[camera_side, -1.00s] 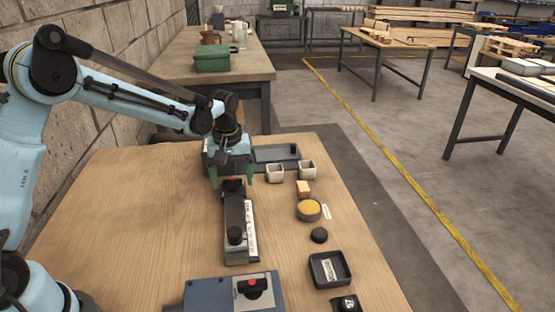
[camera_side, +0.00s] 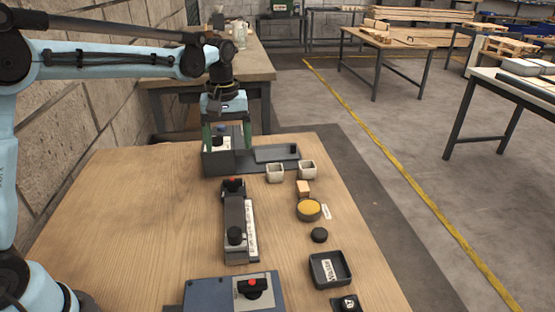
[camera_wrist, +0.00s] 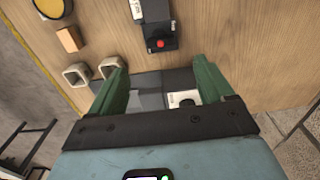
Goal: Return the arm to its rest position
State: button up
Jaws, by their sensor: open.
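My gripper (camera_side: 227,136) has two green fingers and hangs above the grey tray fixture (camera_side: 259,167) at the far end of the wooden table. The fingers are spread apart with nothing between them. In the wrist view my gripper (camera_wrist: 160,80) also shows open. The grey fixture (camera_wrist: 150,94) lies below the fingers there, with a white block with a dark knob (camera_wrist: 184,98) beside the right finger. My arm reaches across from the left, its forearm nearly level.
A dark slide unit with a red button (camera_side: 232,184) stands nearer on the table. Two pale square cups (camera_side: 275,173) (camera_side: 307,170), a wooden block (camera_side: 303,188), a yellow-topped disc (camera_side: 308,208), a black puck (camera_side: 319,235), a black tray (camera_side: 316,276) and a blue box (camera_side: 207,294) also stand there. The left tabletop is clear.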

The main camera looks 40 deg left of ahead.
jog(key=shift+r, duration=0.75)
jog(key=shift+s, duration=0.1)
jog(key=s+d+f+m+t, duration=0.1)
jog(key=s+d+m+t, duration=0.2)
jog(key=s+m+t, duration=0.4)
jog(key=shift+s+f+m, duration=0.15)
jog(key=shift+s+m, duration=0.95)
jog(key=shift+s, duration=3.7)
jog(key=shift+d, duration=0.1)
jog(key=shift+c, duration=0.3)
